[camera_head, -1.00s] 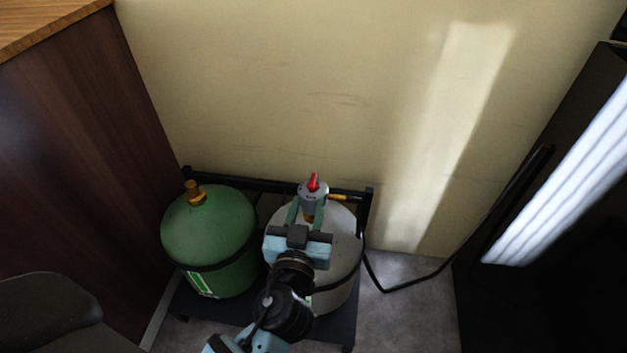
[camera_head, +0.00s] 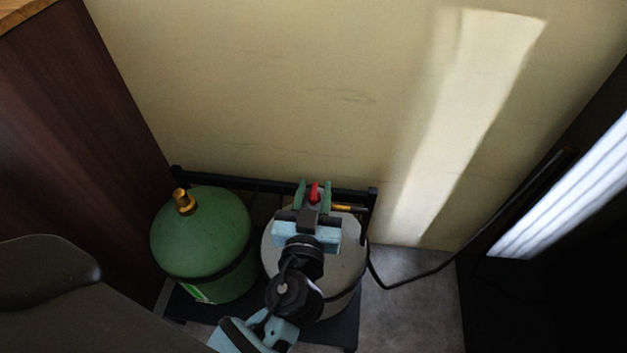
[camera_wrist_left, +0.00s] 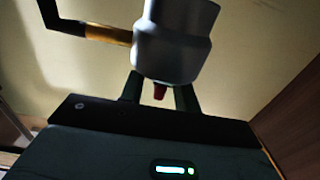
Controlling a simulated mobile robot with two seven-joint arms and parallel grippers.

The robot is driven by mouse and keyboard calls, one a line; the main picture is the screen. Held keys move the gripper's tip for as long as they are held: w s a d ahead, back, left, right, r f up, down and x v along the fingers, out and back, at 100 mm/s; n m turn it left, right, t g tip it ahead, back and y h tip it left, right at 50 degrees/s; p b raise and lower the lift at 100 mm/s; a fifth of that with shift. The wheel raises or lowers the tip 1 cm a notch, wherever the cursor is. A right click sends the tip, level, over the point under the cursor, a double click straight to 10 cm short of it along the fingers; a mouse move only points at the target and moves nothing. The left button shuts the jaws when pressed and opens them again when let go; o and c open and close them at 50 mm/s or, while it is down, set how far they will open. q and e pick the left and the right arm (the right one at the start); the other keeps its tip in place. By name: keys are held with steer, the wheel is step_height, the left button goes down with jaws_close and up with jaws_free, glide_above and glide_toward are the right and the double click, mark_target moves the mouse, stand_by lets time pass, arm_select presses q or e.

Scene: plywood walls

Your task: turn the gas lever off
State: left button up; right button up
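The red gas lever (camera_head: 314,192) sits on top of the grey valve (camera_wrist_left: 172,40) of the pale gas cylinder (camera_head: 346,248). My left gripper (camera_head: 314,190) reaches over this cylinder. Its two green fingers stand one on each side of the lever, apart, with visible gaps. In the left wrist view the lever (camera_wrist_left: 159,91) hangs as a small red tip between the fingers. My left gripper is open and not clamped on it. Most of the valve is hidden by the gripper in the head view. My right gripper is not in view.
A green cylinder (camera_head: 204,240) with a brass valve stands to the left. Both cylinders stand in a black rack (camera_head: 262,186) against the cream wall. A black hose (camera_head: 415,280) runs right from the rack. A dark wood cabinet (camera_head: 75,130) is at the left.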

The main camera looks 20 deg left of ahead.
arm_select(q)
steer(key=shift+w, duration=0.1)
steer(key=shift+c, duration=0.3)
jaws_close()
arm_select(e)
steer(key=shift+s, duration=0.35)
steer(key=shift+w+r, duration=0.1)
